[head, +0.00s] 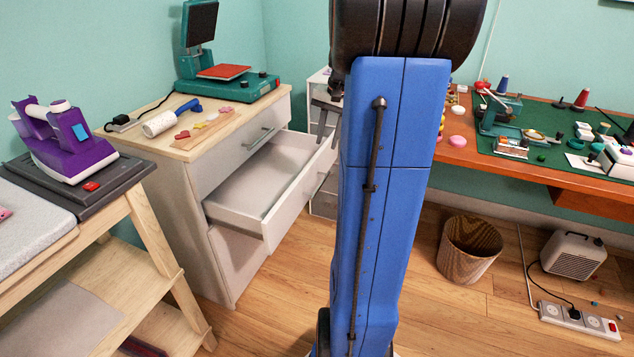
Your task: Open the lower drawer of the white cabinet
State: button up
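The white cabinet (207,262) with a pale wooden top stands left of centre. Its top drawer (225,163) is shut and has a bar handle (258,138). The drawer below it (262,192) is pulled far out and its inside looks empty. A plain front panel (238,262) below that is closed. My gripper (328,140) shows beside my blue arm, above the far end of the open drawer's front. Its two dark fingers point down with a gap between them, and nothing shows in the gap. My arm hides part of the gripper and of the drawer front.
A heat press (228,88), a lint roller (172,117) and small coloured pieces lie on the cabinet top. A wooden table (150,222) with a purple iron (68,143) is at left. A wastebasket (469,249), heater (573,256) and power strip (578,318) stand right. Floor before the cabinet is clear.

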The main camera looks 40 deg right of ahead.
jog(key=d, duration=0.2)
send_near(320, 184)
jog(key=shift+m, duration=0.4)
jog(key=f, duration=0.5)
jog(key=w+f, duration=0.1)
jog(key=f, duration=0.1)
jog(key=shift+a+f, duration=0.15)
jog(key=shift+a, duration=0.1)
grip_shut()
